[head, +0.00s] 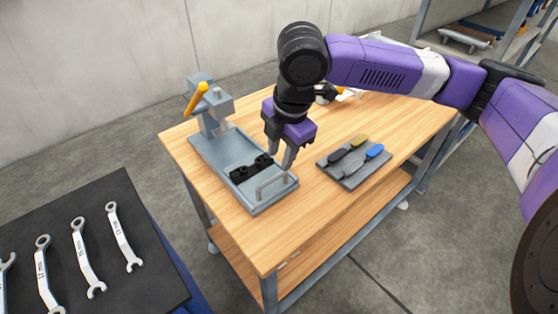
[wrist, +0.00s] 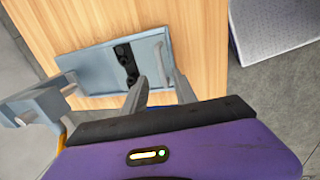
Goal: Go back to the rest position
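My gripper (head: 280,156) hangs over the wooden table, above the right part of a grey-blue fixture plate (head: 212,150). Its two fingers are apart with nothing seen between them. In the wrist view my gripper (wrist: 162,88) also shows spread fingers over the plate's edge. A black part (head: 251,168) lies on the plate, left of a grey handle (head: 271,186). The black part (wrist: 127,65) and the handle also show in the wrist view. I cannot tell whether the fingertips touch anything.
A press with an orange lever (head: 197,98) stands at the plate's far end. A grey tray (head: 382,155) with several handled tools lies to the right. A dark mat (head: 148,237) with several wrenches is at the lower left. The table's front part (head: 275,235) is clear.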

